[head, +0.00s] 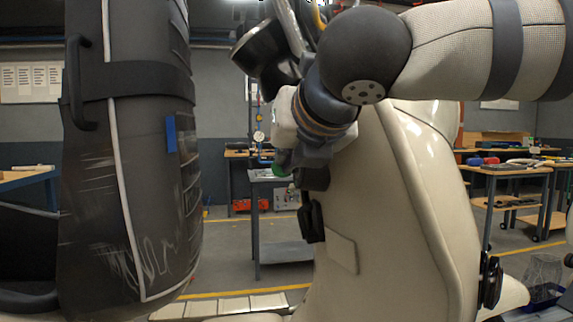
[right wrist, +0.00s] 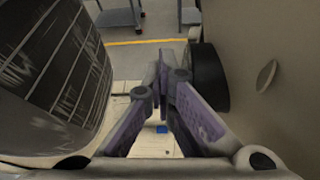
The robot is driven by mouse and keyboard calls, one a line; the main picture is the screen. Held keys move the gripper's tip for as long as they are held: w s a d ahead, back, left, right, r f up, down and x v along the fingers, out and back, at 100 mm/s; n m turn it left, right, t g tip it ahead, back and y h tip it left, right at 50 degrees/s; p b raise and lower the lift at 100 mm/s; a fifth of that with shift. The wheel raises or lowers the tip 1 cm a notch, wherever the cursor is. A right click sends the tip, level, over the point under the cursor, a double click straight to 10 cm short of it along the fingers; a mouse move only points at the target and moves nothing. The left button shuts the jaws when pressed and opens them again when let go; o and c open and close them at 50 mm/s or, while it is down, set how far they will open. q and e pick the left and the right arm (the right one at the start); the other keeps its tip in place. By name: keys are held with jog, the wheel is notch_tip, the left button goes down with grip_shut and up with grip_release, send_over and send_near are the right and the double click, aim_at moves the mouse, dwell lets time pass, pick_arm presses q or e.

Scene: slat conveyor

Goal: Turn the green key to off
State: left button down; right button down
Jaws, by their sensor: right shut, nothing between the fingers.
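A small green piece (head: 278,170) shows beside my right wrist in the head view. I cannot tell whether it is the key, and no key or off mark can be read. My right gripper (head: 314,180) is beside the cream housing (head: 395,200), above a black fitting on it, with its fingers hard to make out. In the right wrist view my right gripper (right wrist: 166,72) has its purple-padded fingers drawn together with nothing held. A dark round fitting (right wrist: 211,78) sits just right of the fingertips, partly behind a finger. My left gripper is not seen.
A large scuffed dark cylinder-like body (head: 130,170) with a handle stands close on the left. Workbenches (head: 505,172) stand farther back.

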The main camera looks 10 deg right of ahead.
jog(key=shift+w+f, duration=0.15)
jog(key=shift+f, duration=0.7)
jog(key=r+v, duration=0.1)
jog(key=v, duration=0.7)
jog(key=shift+r, duration=0.6)
